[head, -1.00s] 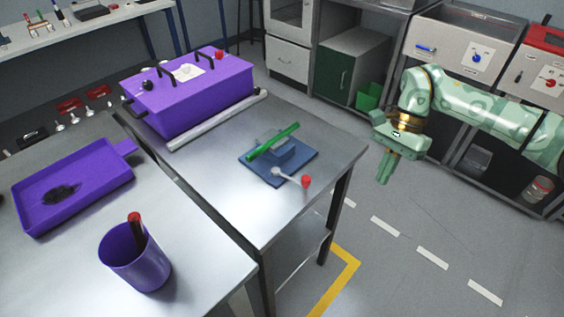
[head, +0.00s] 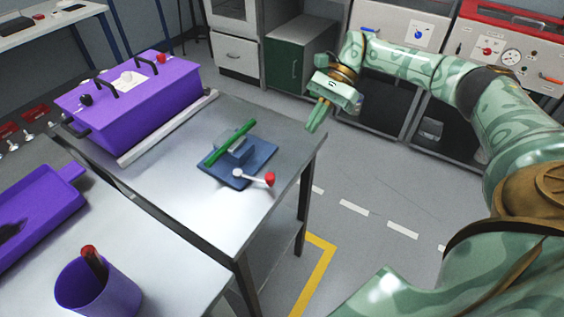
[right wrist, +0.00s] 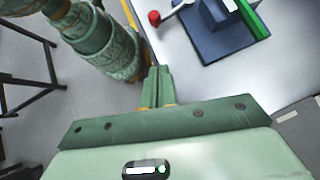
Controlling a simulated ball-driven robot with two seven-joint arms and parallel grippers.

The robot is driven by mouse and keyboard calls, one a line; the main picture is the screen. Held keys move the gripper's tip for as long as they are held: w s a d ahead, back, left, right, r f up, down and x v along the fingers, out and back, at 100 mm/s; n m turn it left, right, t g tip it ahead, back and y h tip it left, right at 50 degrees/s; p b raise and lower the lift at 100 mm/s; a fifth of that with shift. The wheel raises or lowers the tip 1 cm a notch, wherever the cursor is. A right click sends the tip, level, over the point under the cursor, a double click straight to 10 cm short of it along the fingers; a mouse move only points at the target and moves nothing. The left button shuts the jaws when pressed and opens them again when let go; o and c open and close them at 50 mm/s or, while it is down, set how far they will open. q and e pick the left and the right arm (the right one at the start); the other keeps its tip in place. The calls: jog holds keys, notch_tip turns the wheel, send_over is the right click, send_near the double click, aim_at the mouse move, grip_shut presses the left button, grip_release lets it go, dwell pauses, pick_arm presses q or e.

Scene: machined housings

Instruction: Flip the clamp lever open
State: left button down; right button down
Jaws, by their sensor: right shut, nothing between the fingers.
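A green bar (head: 231,142) lies across the block. The clamp lever (head: 251,178) is a pale arm lying low, ending in a red knob (head: 270,179) at the plate's right side. In the right wrist view the red knob (right wrist: 154,18) and blue base (right wrist: 222,38) show at the top. My right gripper (head: 317,116) is shut and empty, beyond the table's right edge, apart from the lever. It also shows in the right wrist view (right wrist: 158,72). My left gripper is out of view.
A purple box (head: 130,98) with black handles stands behind a pale rail (head: 170,130) on the same table. A purple cup (head: 98,290) and purple tray (head: 35,215) are on the nearer table. Floor is clear to the right.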

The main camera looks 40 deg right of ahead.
jog(key=x, duration=0.8)
jog(key=shift+s+a+f, duration=0.1)
jog(key=shift+a+f, duration=0.05)
jog(key=a, duration=0.2)
jog(key=a+p, duration=0.1)
jog(key=shift+s+a+f, duration=0.25)
jog(key=shift+f, duration=0.05)
jog(key=shift+a, duration=0.6)
jog(key=shift+s, duration=0.1)
